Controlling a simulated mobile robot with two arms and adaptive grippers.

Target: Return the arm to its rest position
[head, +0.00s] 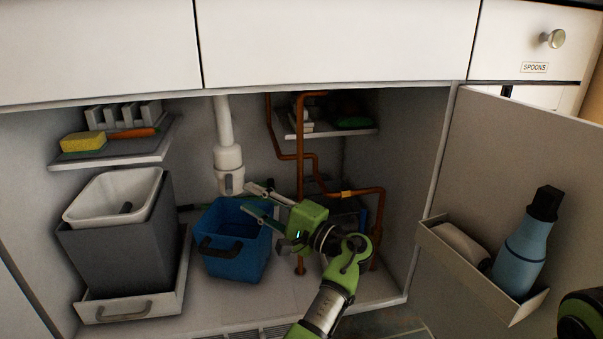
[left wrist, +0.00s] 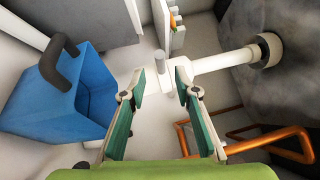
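My left arm reaches into the open cabinet under the sink. Its green gripper (head: 249,199) is open, with its fingers spread over the right rim of the blue bucket (head: 232,262) as the head view sees it. In the left wrist view the two fingers (left wrist: 160,82) stand apart with nothing held between them. The blue bucket (left wrist: 62,98) is at the left there, apart from the fingers. The white drain pipe (head: 228,160) is just behind the fingertips; contact cannot be told. My right gripper is out of view.
Copper pipes (head: 300,185) run right of my gripper. A grey bin (head: 115,240) stands at left, below a shelf with a yellow sponge (head: 83,142). The open door (head: 500,175) at right carries a rack with a blue bottle (head: 523,250).

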